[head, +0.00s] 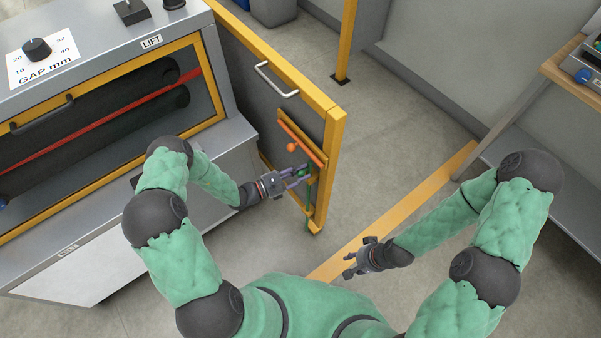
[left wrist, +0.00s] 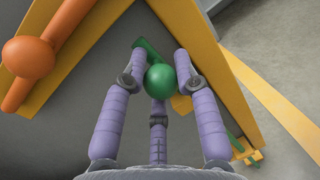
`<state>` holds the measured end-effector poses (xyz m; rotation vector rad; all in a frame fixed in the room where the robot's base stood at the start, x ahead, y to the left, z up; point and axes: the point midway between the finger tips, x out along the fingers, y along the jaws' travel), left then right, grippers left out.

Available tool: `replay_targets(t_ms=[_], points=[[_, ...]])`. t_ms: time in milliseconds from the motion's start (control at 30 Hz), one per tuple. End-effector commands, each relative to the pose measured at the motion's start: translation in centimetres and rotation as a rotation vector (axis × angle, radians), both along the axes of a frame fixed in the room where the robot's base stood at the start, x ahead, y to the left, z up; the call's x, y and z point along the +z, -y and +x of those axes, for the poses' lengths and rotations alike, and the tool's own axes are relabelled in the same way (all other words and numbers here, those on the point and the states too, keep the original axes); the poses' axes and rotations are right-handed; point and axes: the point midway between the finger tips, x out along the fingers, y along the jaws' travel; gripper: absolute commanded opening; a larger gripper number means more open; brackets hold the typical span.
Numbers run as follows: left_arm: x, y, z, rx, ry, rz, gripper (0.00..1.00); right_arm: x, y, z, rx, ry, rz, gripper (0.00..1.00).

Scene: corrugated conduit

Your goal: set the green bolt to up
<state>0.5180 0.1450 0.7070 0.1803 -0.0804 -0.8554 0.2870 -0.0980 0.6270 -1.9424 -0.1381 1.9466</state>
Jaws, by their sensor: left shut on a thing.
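The green bolt (head: 307,196) runs upright along the free-end edge of a yellow-framed gate (head: 325,165), and its lower part shows near the gate's bottom corner. My left gripper (head: 299,176) is at the bolt's round green knob, and its fingers hide part of it. In the left wrist view the green knob (left wrist: 160,81) sits between the purple fingers of my left gripper (left wrist: 160,85), which is shut on it. My right gripper (head: 353,264) is empty, with its fingers apart, over the floor away from the gate.
An orange bar (head: 304,142) with an orange knob (head: 292,147) is on the gate just above the green bolt. A white handle (head: 276,80) is higher on the gate. A roller machine (head: 95,105) stands left, a bench (head: 575,70) right.

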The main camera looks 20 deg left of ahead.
Motion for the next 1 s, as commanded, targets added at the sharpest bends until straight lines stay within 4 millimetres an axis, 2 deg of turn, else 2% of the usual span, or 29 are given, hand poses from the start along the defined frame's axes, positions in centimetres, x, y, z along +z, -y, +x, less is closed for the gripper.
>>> replay_targets(t_ms=[33,200,333,600,633,700,1000], points=[[1.5,0.1,0.0,-0.003,0.003,-0.002,0.00,1.2,0.0,0.0,0.000,0.000,0.000,0.40],[3.8,0.1,0.0,-0.004,0.004,-0.003,0.00,2.9,0.0,0.0,0.000,0.000,0.000,0.40],[4.4,0.1,0.0,-0.003,0.005,-0.004,0.00,3.3,0.0,0.0,0.000,0.000,0.000,0.40],[4.5,0.1,0.1,-0.005,0.009,-0.003,0.00,3.2,0.0,0.0,0.000,0.000,0.000,0.40],[4.5,0.1,0.1,-0.005,0.010,-0.004,0.33,3.2,0.0,0.0,0.000,0.000,0.000,0.40],[4.5,0.1,0.1,-0.005,0.010,-0.002,0.53,3.2,0.0,0.0,0.000,0.000,0.000,0.40],[4.2,0.0,0.0,-0.002,0.004,-0.002,0.54,3.2,0.0,0.0,0.000,0.000,0.000,0.40]])
